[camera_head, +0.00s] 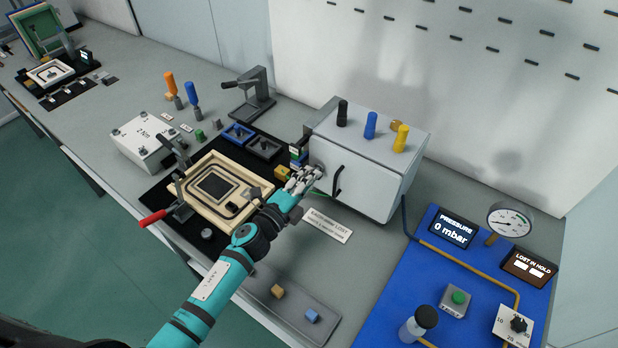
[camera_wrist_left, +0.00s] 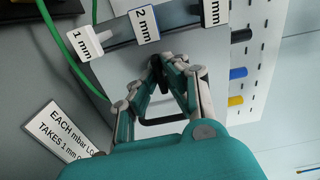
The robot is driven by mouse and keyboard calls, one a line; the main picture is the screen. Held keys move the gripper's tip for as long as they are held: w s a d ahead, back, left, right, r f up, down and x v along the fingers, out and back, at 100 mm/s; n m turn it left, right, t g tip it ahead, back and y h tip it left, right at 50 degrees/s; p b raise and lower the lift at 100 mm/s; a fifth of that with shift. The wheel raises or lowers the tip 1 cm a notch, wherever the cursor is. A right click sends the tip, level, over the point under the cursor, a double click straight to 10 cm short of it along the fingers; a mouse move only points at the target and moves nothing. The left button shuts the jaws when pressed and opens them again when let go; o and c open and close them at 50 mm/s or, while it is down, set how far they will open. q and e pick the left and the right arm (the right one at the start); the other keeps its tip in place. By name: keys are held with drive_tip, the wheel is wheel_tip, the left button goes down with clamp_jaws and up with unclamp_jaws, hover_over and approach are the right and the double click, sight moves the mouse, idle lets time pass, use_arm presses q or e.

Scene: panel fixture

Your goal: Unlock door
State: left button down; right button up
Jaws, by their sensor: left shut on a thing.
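A grey cabinet (camera_head: 372,150) stands on the bench. Its door (camera_head: 365,192) is closed and has a black bar handle (camera_head: 337,181), which also shows in the left wrist view (camera_wrist_left: 160,121). My left gripper (camera_head: 314,171) reaches in from the left to the door's left part, beside the handle. In the left wrist view its fingertips (camera_wrist_left: 161,72) are shut on a small dark lock knob (camera_wrist_left: 157,64) on the door face. The fingers hide most of the knob, so I cannot tell its turn. My right gripper is not in view.
Labelled tags (camera_wrist_left: 147,24) hang beside the door. Black, blue and yellow pegs (camera_head: 370,125) stand on the cabinet. A wooden frame fixture (camera_head: 230,170) lies to the left. A printed sign (camera_head: 328,225) lies before the cabinet. A blue gauge panel (camera_head: 400,290) is at right.

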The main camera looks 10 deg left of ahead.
use_arm(q)
drive_tip(key=n+p, duration=0.3)
drive_tip(key=n, duration=1.4)
drive_tip(key=shift+p, duration=0.4)
drive_tip(key=shift+n, duration=0.4)
drive_tip(key=c, duration=1.4)
unclamp_jaws()
